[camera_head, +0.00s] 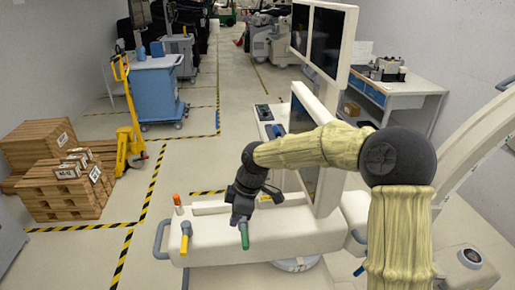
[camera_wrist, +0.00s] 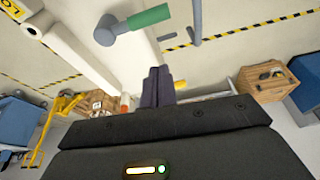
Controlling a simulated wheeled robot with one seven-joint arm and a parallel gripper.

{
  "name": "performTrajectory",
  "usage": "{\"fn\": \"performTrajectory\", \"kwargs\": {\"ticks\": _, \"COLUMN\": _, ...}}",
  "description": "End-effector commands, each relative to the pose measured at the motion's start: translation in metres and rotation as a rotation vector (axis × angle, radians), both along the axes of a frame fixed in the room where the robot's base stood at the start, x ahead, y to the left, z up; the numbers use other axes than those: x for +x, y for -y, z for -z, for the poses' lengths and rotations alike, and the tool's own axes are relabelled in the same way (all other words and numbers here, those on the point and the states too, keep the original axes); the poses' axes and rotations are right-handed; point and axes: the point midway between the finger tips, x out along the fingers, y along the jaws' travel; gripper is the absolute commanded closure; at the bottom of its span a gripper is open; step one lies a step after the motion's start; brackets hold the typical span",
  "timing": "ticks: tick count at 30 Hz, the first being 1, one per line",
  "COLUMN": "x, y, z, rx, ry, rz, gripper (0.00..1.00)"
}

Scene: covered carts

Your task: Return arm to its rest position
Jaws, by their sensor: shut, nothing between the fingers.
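My arm, in a pale yellow sleeve, reaches out from the right over a white machine (camera_head: 280,235) in the head view. My dark gripper (camera_head: 238,215) hangs at its end, above the machine's near left part. In the wrist view its two dark fingers (camera_wrist: 158,86) are together, with nothing between them. A green-ended handle (camera_head: 244,236) shows just under the gripper in the head view. It also shows in the wrist view (camera_wrist: 150,16), apart from the fingers there. Contact cannot be judged in the head view.
A yellow-tipped handle (camera_head: 186,240) and an orange-topped post (camera_head: 177,203) stand to the gripper's left. Monitors (camera_head: 325,38) rise behind the arm. A yellow pallet jack (camera_head: 127,120), wooden crates (camera_head: 60,180) and a blue cart (camera_head: 155,92) stand left. Striped floor between is clear.

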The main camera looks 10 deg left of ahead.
Motion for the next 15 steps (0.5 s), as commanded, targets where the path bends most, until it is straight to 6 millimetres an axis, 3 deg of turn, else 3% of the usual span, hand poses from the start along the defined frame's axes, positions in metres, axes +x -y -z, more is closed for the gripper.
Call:
{"fn": "performTrajectory", "kwargs": {"ticks": 4, "x": -0.006, "y": 0.015, "z": 0.004, "rx": -0.034, "ry": -0.006, "rz": 0.077, "gripper": 1.00}}
{"fn": "performTrajectory", "kwargs": {"ticks": 7, "x": -0.015, "y": 0.042, "z": 0.010, "rx": -0.087, "ry": -0.014, "rz": 0.221, "gripper": 1.00}}
{"fn": "performTrajectory", "kwargs": {"ticks": 15, "x": -0.063, "y": 0.159, "z": 0.017, "rx": -0.186, "ry": -0.024, "rz": 0.881, "gripper": 1.00}}
